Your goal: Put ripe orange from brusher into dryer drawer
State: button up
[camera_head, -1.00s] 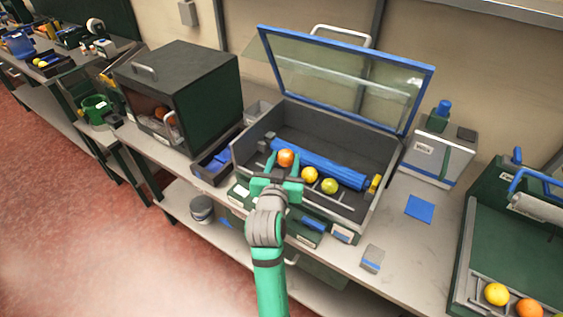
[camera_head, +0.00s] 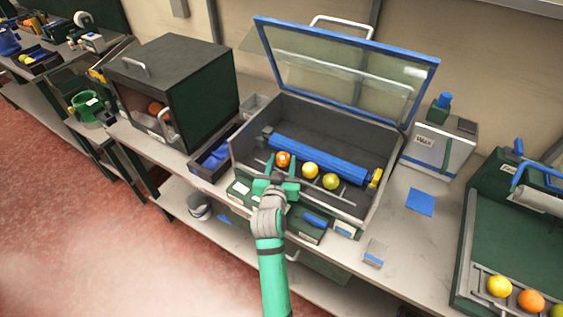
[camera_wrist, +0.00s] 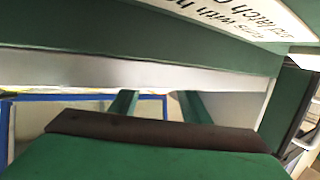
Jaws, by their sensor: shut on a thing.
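The ripe orange (camera_head: 283,159) is at the left end of a row of fruit in the brusher, the open grey box (camera_head: 240,150) with a blue roller (camera_head: 318,162). My green gripper (camera_head: 282,167) reaches over the box's front edge and is shut on this orange, one finger on each side. In the wrist view my two fingers (camera_wrist: 157,103) point away, and the fruit is mostly hidden behind the gripper body. The dark cabinet (camera_head: 205,95) at left, seemingly the dryer, has an orange fruit (camera_head: 155,108) behind its front opening. I cannot clearly tell its drawer.
Yellow fruit (camera_head: 310,170) and yellow-green fruit (camera_head: 331,181) sit right of the held orange. The glass lid (camera_head: 340,75) stands raised behind. A blue tray (camera_head: 217,155) lies between cabinet and brusher. A labelled machine (camera_head: 440,145) stands at right.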

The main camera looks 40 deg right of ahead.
jog(key=shift+s+d+f, duration=0.2)
jog(key=shift+d, duration=0.05)
jog(key=o, duration=1.2)
jog(key=shift+a, duration=0.1)
jog(key=shift+w, duration=0.1)
